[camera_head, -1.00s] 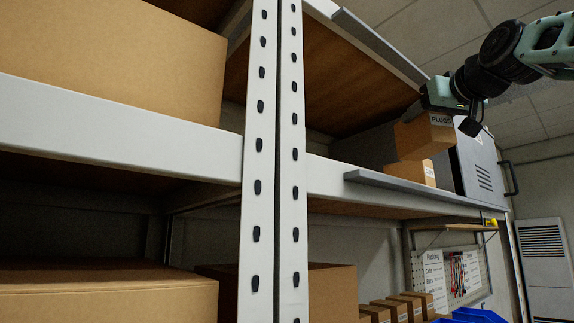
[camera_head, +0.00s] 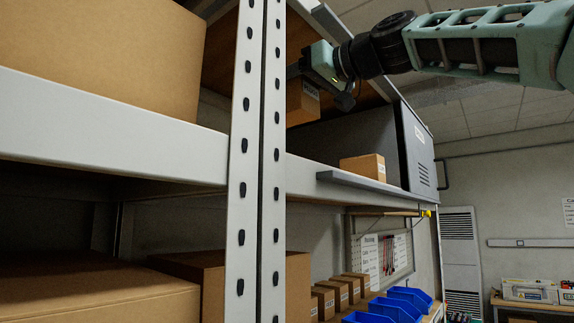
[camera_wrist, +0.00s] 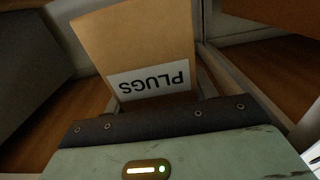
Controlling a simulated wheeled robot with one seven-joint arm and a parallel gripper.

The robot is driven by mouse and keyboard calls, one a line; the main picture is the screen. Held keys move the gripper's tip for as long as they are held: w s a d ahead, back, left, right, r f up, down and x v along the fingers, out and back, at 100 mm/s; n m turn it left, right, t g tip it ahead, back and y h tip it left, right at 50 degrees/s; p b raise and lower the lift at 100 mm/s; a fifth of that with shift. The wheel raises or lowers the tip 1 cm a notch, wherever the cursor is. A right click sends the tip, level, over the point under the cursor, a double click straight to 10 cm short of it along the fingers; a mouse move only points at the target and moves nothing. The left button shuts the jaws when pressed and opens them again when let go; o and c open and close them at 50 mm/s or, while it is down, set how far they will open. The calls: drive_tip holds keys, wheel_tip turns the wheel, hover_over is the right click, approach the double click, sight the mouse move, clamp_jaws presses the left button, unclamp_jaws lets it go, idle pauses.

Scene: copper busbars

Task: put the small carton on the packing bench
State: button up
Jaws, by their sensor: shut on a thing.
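My gripper (camera_head: 306,72) is shut on a small brown carton (camera_head: 302,102) and holds it above the upper shelf, just right of the white rack post. In the wrist view the carton (camera_wrist: 135,45) fills the middle and its white label reads PLUGS, upside down. The gripper's fingertips are partly hidden by the carton and the post. A second small carton (camera_head: 363,167) stands on the shelf to the right, apart from the gripper. I cannot make out the packing bench for sure; a pegboard with a Packing sign (camera_head: 370,262) shows low behind the rack.
The white rack post (camera_head: 245,150) stands close left of the held carton. A grey cabinet (camera_head: 415,150) stands at the shelf's right end. A grey lip (camera_head: 370,188) runs along the shelf front. Blue bins (camera_head: 395,305) and several small cartons (camera_head: 340,293) sit below.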

wheel_tip(320, 180, down, 9)
drive_tip(key=b, duration=0.3)
drive_tip(key=shift+d+f, duration=0.1)
drive_tip(key=shift+f, duration=0.1)
drive_tip(key=shift+f, duration=0.15)
drive_tip(key=o, duration=1.1)
drive_tip(key=shift+s+d+f, duration=0.1)
drive_tip(key=shift+d+f, duration=0.05)
drive_tip(key=b+v, duration=0.3)
drive_tip(key=v, duration=0.2)
drive_tip(key=b+v, duration=0.4)
drive_tip(key=v, duration=0.1)
drive_tip(key=b+v, duration=0.3)
drive_tip(key=v, duration=0.2)
drive_tip(key=shift+d+f, duration=0.25)
drive_tip(key=shift+d, duration=0.05)
drive_tip(key=shift+o, duration=0.5)
drive_tip(key=shift+b+v, duration=0.3)
drive_tip(key=shift+v, duration=0.5)
